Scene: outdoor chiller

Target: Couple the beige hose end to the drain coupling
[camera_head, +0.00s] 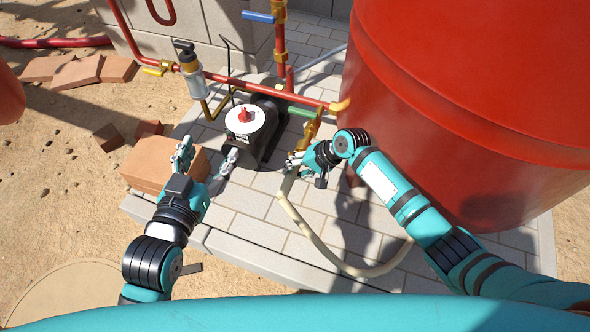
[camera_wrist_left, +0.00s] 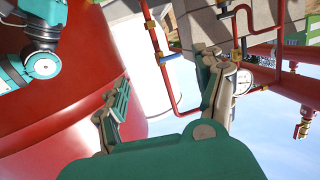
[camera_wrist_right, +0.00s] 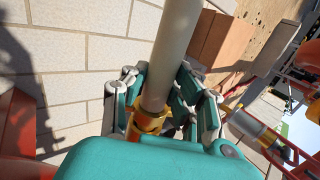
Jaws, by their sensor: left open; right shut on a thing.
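The beige hose (camera_head: 322,245) loops over the paving below the red tank. My right gripper (camera_head: 295,167) is shut on it near its upper end; the hose also shows between the fingers in the right wrist view (camera_wrist_right: 177,45). A brass collar (camera_wrist_right: 148,122) shows at the hose's end in that view; I cannot tell whether it belongs to the hose or the drain. The brass drain pipe (camera_head: 310,131), near a green valve handle (camera_head: 300,111), is just above my right gripper. Its mouth is hidden. My left gripper (camera_head: 206,160) is open and empty, left of the black pump.
The red tank (camera_head: 460,110) stands close to my right arm. The black pump (camera_head: 262,125) with a white disc and red knob stands between the grippers. Red pipes (camera_head: 225,80) cross behind. A brick-coloured block (camera_head: 150,172) is by my left gripper. Front paving is open.

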